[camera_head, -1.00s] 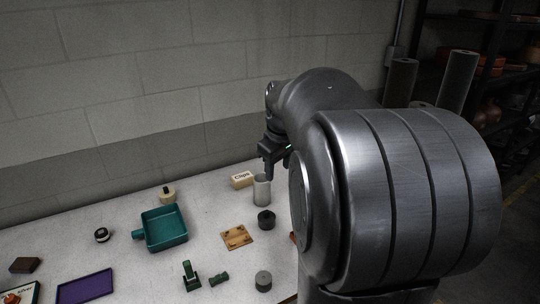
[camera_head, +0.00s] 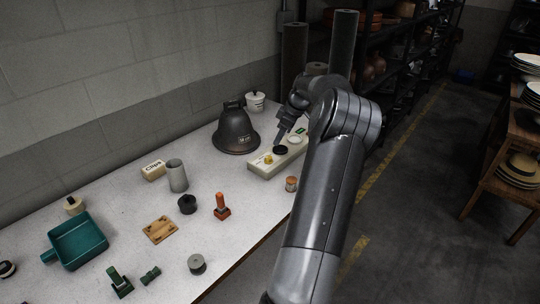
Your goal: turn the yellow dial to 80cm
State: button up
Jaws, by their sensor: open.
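The yellow dial (camera_head: 268,159) is small and sits near the left end of a long off-white control box (camera_head: 262,171) on the table. A black round dial (camera_head: 280,150) and a white round dial (camera_head: 295,140) sit further along the same box. The marks around the yellow dial are too small to read. My gripper (camera_head: 278,141) points down above the box, by the black dial and to the right of the yellow one. It is open and appears apart from the yellow dial.
An orange-lidded jar (camera_head: 291,184) stands in front of the box, near the table edge. A red stamp (camera_head: 221,207) and grey cylinder (camera_head: 177,176) are to the left.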

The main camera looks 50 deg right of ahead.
aim_at(269, 157)
jog(key=x, duration=1)
jog(key=shift+w+f, duration=0.1)
jog(key=shift+f, duration=0.25)
jog(key=shift+c, duration=0.2)
jog(key=c, duration=0.9)
